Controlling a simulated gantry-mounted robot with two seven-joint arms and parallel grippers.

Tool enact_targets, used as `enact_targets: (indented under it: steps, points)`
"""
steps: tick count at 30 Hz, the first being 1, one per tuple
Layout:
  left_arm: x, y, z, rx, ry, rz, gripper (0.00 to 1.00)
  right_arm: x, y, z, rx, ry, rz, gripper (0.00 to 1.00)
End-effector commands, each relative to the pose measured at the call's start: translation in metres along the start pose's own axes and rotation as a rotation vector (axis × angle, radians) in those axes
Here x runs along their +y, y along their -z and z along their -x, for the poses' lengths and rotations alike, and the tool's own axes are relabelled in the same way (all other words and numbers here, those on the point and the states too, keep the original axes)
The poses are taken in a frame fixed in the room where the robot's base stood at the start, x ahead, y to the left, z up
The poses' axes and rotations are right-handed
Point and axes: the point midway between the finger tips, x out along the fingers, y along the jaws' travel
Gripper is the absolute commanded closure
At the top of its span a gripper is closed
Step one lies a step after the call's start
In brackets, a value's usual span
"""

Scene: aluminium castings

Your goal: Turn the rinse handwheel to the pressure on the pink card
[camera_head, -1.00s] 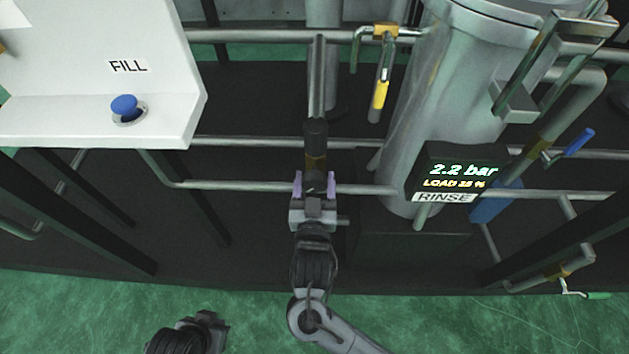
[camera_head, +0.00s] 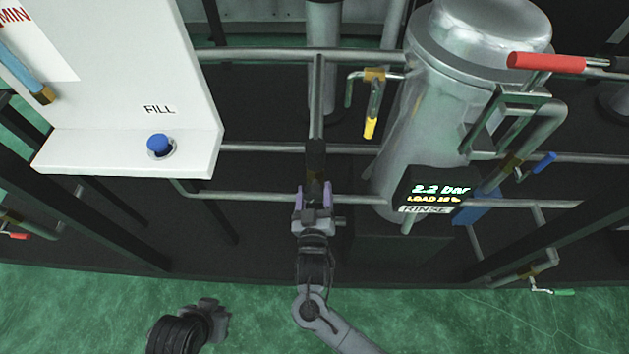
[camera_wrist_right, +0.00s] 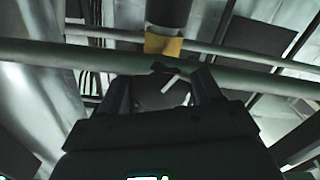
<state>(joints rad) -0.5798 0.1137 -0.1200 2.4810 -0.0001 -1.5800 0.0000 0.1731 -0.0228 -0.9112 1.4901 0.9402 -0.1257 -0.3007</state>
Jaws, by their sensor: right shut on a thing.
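My right gripper (camera_head: 314,190), with purple fingers, is shut at the lower end of an upright pipe, in front of a horizontal pipe. In the right wrist view, a dark part (camera_wrist_right: 160,92) with a pale bar sits between the fingers. It appears to be the handwheel, mostly hidden by the gripper. A black display (camera_head: 436,190) to the right reads 2.2 bar, with a smaller load line and a RINSE label below. My left gripper (camera_head: 212,318) is low in the head view; its fingers cannot be made out. No pink card is in view.
A white FILL panel (camera_head: 110,95) with a blue button (camera_head: 160,145) stands at left. A metal tank (camera_head: 425,115) stands right of the gripper. A yellow-handled valve (camera_head: 373,110), a red handle (camera_head: 546,62) and a blue handle (camera_head: 543,161) are nearby. Green floor is in front.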

Motion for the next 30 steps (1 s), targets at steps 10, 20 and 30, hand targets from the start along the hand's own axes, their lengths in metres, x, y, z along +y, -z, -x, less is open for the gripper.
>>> enact_targets:
  steps: [10,20,30]
  points:
    - [-0.005,0.022,0.069,-0.002,0.008,-0.01,1.0,0.003,0.004,0.001,-0.008,0.002,0.327,0.67]
    - [-0.006,0.032,0.102,-0.002,0.008,-0.01,1.0,0.003,0.002,0.0,-0.005,0.002,0.613,0.67]
    - [-0.004,0.038,0.117,-0.001,0.0,0.001,1.0,0.003,-0.001,0.0,-0.006,0.002,0.793,0.67]
